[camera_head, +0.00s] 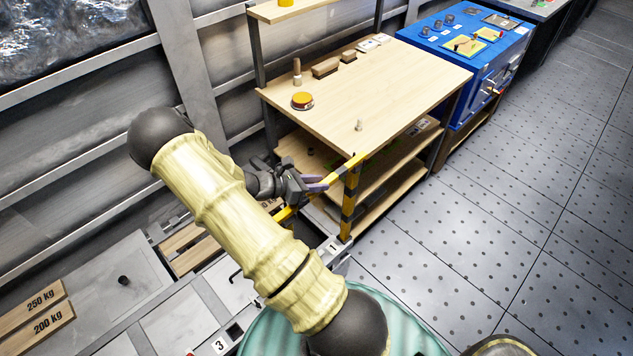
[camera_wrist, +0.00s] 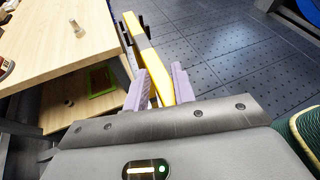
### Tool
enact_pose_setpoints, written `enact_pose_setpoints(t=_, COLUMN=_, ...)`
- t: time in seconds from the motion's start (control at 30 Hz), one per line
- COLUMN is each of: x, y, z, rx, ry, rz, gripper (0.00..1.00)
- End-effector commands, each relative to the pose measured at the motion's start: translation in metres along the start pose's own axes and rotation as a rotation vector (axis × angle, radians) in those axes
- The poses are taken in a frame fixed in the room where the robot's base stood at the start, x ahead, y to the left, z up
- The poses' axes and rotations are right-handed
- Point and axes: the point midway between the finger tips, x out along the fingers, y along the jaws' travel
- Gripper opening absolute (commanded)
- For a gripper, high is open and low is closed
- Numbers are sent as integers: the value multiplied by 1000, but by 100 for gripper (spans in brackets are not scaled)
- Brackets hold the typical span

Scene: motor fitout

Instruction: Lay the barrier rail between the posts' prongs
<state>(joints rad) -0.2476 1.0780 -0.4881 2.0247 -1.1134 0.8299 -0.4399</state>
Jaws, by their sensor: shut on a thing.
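My gripper (camera_head: 318,184) is shut on the yellow and black barrier rail (camera_head: 345,168), with its purple-grey fingers on either side. The rail also shows in the wrist view (camera_wrist: 156,70), running away from between my fingertips (camera_wrist: 158,88). A striped yellow and black post (camera_head: 348,208) stands upright near the bench's front corner. The rail's far end is at the top of this post. I cannot tell whether it lies between the prongs or above them. Another yellow piece (camera_head: 284,214) shows behind my arm; I cannot tell whether it is rail or post.
A wooden workbench (camera_head: 395,85) with shelves stands close behind the rail. A blue cabinet (camera_head: 480,50) is beyond it. Grey drawers or trays (camera_head: 125,270) and weight-marked boards (camera_head: 38,312) lie at lower left. The dotted floor (camera_head: 480,230) at right is clear.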

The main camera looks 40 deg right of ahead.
Motion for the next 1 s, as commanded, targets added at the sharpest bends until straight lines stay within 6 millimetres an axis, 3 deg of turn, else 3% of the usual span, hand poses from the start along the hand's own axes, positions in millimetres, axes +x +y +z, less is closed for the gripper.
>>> enact_pose_setpoints(t=0.97, x=1, y=0, z=-2, rx=0, ry=-1, rz=0, gripper=0)
enact_pose_setpoints(t=1.0, x=1, y=0, z=-2, rx=0, ry=-1, rz=0, gripper=31)
